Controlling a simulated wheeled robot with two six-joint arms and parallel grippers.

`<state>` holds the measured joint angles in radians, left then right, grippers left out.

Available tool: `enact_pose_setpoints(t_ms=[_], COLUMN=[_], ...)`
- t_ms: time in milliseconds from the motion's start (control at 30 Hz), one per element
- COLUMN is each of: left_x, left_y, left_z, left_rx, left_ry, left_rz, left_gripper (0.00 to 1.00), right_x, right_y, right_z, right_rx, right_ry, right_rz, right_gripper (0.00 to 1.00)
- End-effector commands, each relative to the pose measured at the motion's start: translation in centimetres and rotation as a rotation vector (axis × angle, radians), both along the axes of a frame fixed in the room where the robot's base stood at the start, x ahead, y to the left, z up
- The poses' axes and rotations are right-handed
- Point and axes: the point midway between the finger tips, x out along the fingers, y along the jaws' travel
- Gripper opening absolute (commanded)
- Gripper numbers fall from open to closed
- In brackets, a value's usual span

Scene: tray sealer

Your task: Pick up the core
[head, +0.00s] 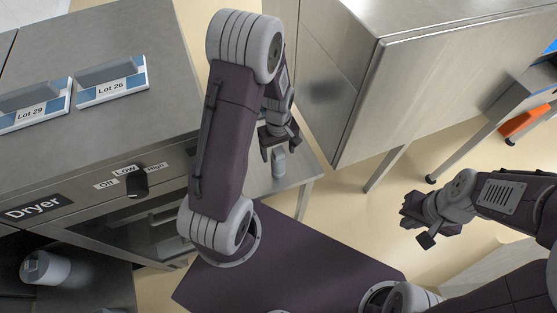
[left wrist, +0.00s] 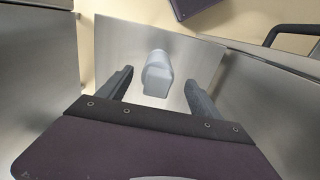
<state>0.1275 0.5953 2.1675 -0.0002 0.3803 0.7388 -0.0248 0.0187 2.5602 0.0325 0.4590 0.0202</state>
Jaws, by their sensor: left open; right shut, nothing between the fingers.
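A small pale grey, roughly cylindrical piece, which looks like the core (head: 279,163), sits on a narrow metal shelf (head: 262,184) between the dryer and the steel cabinet. In the left wrist view the core (left wrist: 157,72) shows between my two fingers, with a rounded top and a flat-sided lower part. My left gripper (head: 280,148) is open and points down at it. The fingers are on either side in the picture; I cannot tell the exact height gap. My right gripper (head: 413,218) is shut and empty, out over the floor at the right.
The dryer (head: 95,150) with a knob stands left, with trays marked Lot 29 (head: 35,108) and Lot 26 (head: 112,85) on top. A steel cabinet (head: 420,75) stands close right of my left arm. A white cylinder (head: 50,268) lies at lower left.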

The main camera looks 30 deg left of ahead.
Motion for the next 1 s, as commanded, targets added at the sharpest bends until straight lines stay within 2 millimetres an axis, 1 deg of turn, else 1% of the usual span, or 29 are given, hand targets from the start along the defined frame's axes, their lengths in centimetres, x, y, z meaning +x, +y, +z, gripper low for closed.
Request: enact_pose_setpoints(t_ms=[33,167,333,433,533,700,733,767,800,867,900,933,967,1000], left_x=[0.0,0.0,0.0,0.1,0.1,0.2,0.2,0.2,0.2,0.1,0.1,0.1,0.1,0.1], left_y=[0.0,0.0,-0.1,-0.1,-0.1,-0.1,-0.1,-0.1,-0.1,-0.1,-0.1,-0.1,-0.1,-0.1], left_z=[-0.5,-0.8,-3.8,-5.2,-5.7,-5.7,-5.7,-5.7,-5.7,-5.7,-5.7,-5.7,-5.7,-5.7], left_rx=[0.000,0.000,0.000,0.000,0.000,0.000,0.001,0.000,0.000,0.000,0.000,0.000,0.000,0.000], left_ry=[0.001,0.000,0.004,0.001,-0.001,-0.003,-0.002,-0.001,-0.001,-0.001,-0.001,-0.001,-0.001,-0.001], left_rz=[-0.001,-0.001,-0.002,-0.002,-0.002,-0.002,-0.002,-0.002,-0.002,-0.002,-0.002,-0.002,-0.002,-0.002], left_gripper=[0.74,0.74,0.74,0.74,0.74,0.74,0.69,0.60,0.49,0.33,0.21,0.13,0.06,0.06], right_x=[0.0,0.0,0.0,0.0,0.0,0.0,0.0,0.0,0.0,0.0,0.0,0.0,0.0,0.0], right_y=[0.0,0.0,0.0,0.0,0.0,0.0,0.0,0.0,0.0,0.0,0.0,0.0,0.0,0.0], right_z=[-0.1,-0.1,-0.2,-0.3,-0.3,-0.3,-0.3,-0.3,-0.3,-0.3,-0.3,-0.3,-0.3,-0.3], right_rx=[0.000,0.000,0.000,0.000,0.000,0.000,0.000,0.000,0.000,0.000,0.000,0.000,0.000,0.000], right_ry=[0.000,0.000,0.000,0.000,0.000,0.000,0.000,0.000,0.000,0.000,0.000,0.000,0.000,0.000], right_rz=[0.000,0.000,0.000,0.000,0.000,0.000,0.000,0.000,0.000,0.000,0.000,0.000,0.000,0.000], right_gripper=[0.00,0.00,0.00,0.00,0.00,0.00,0.00,0.00,0.00,0.00,0.00,0.00,0.00,0.00])
